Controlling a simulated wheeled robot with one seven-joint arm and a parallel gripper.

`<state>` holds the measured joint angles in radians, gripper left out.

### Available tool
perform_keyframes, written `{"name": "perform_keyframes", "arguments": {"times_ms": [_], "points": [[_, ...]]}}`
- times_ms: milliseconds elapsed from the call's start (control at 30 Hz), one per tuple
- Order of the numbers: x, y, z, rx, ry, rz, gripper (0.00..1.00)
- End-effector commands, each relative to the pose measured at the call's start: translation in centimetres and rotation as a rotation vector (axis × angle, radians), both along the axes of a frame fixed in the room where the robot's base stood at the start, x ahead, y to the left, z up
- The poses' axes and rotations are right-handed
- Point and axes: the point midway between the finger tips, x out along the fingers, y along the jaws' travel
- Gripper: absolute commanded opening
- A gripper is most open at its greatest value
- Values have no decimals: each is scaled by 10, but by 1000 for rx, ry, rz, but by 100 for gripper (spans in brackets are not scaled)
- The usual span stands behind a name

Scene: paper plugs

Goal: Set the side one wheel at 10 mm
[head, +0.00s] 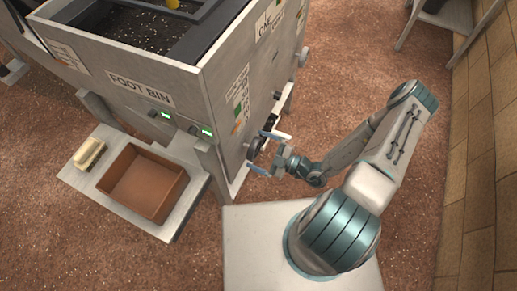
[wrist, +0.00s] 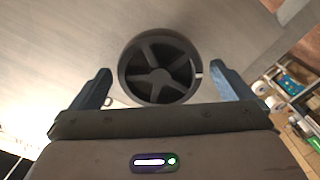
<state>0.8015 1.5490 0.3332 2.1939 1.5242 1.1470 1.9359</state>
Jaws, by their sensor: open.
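A dark spoked handwheel (wrist: 158,66) is mounted on the grey side panel of the machine. In the wrist view it sits between and just beyond my gripper's two blue fingers (wrist: 155,84). It has a small light mark on its rim at the right. In the head view the wheel (head: 254,148) shows partly on the machine's side, with my gripper (head: 264,151) in front of it. My gripper is open, and its fingers stand either side of the wheel with gaps visible in the wrist view. No scale reading in millimetres is legible.
The machine's FOOT BIN (head: 141,89) front has small green displays (head: 207,131). A shelf below holds a brown open box (head: 142,183) and a cream-coloured brush-like block (head: 89,154). Another wheel or knob (head: 303,57) is farther along the side. A brick wall stands at right.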

Motion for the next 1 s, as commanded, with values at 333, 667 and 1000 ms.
{"name": "perform_keyframes", "arguments": {"times_ms": [333, 667, 1000], "points": [[-5, -10, 0, -1, 0, -1, 100], [-17, -30, 0, -1, 0, -1, 100], [-20, -35, 0, 1, 0, -1, 100]]}}
